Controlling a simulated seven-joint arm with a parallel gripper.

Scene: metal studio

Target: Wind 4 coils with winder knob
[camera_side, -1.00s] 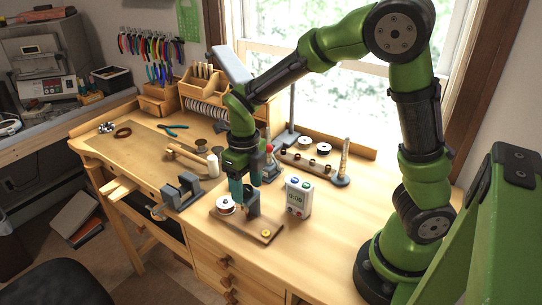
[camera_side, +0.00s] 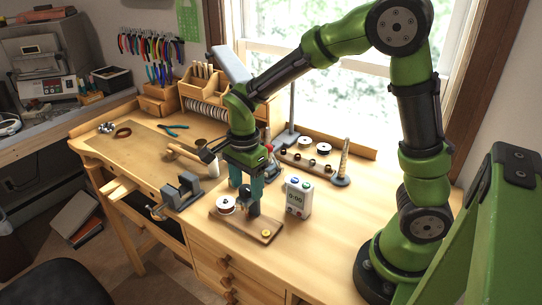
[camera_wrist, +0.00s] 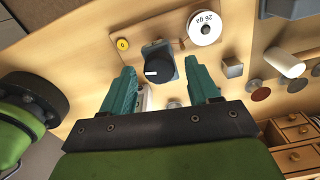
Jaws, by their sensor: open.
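The winder is a wooden board (camera_side: 228,226) with a grey block (camera_side: 253,206) standing on it. In the wrist view the block's black knob (camera_wrist: 158,70) faces my camera, with a white mark on it. A white wire spool (camera_side: 226,205), labelled "26 ga" in the wrist view (camera_wrist: 204,28), sits on the board beside the block. My gripper (camera_side: 246,182) is open and empty above the block in the side view. In the wrist view its teal fingers (camera_wrist: 162,78) lie to either side of the knob, apart from it. No wound coils are discernible.
A white timer-like box (camera_side: 298,197) stands just right of the winder. A grey clamp (camera_side: 182,190) is to the left. A rack with small spools (camera_side: 318,165) and a ring mandrel (camera_side: 344,160) stand behind. The front right of the bench is clear.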

